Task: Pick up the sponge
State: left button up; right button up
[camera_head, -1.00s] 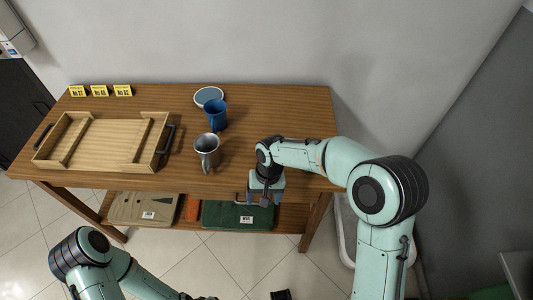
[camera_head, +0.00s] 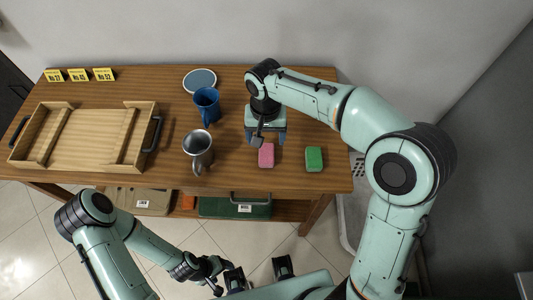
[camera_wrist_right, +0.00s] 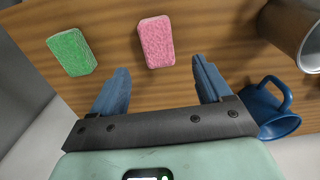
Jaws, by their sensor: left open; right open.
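A pink sponge (camera_head: 266,155) and a green sponge (camera_head: 314,159) lie apart on the wooden table near its front right. Both also show in the right wrist view, the pink sponge (camera_wrist_right: 156,41) just beyond the fingertips and the green sponge (camera_wrist_right: 72,52) to the left. My right gripper (camera_head: 266,138) is open and empty, over the table beside the pink sponge. In the right wrist view the pink sponge lies ahead of the gap between the open blue fingers (camera_wrist_right: 160,68). My left gripper (camera_head: 259,273) is open and empty, low in front of the table.
A wooden tray (camera_head: 76,166) fills the table's left part. Yellow number cards (camera_head: 79,75) stand at the back left. A wall is behind.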

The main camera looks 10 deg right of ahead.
aim_at(267, 152)
notch_tip(267, 152, down, 3)
jog(key=shift+r, duration=0.2)
jog(key=f, duration=0.2)
jog(key=s+f, duration=0.1)
jog(key=f, duration=0.1)
jog(key=shift+f+b, duration=0.15)
jog(key=shift+b, duration=0.15)
jog(key=shift+w+f, duration=0.1)
jog(key=shift+f, duration=0.25)
jog(key=shift+c, duration=0.3)
jog(key=c, duration=1)
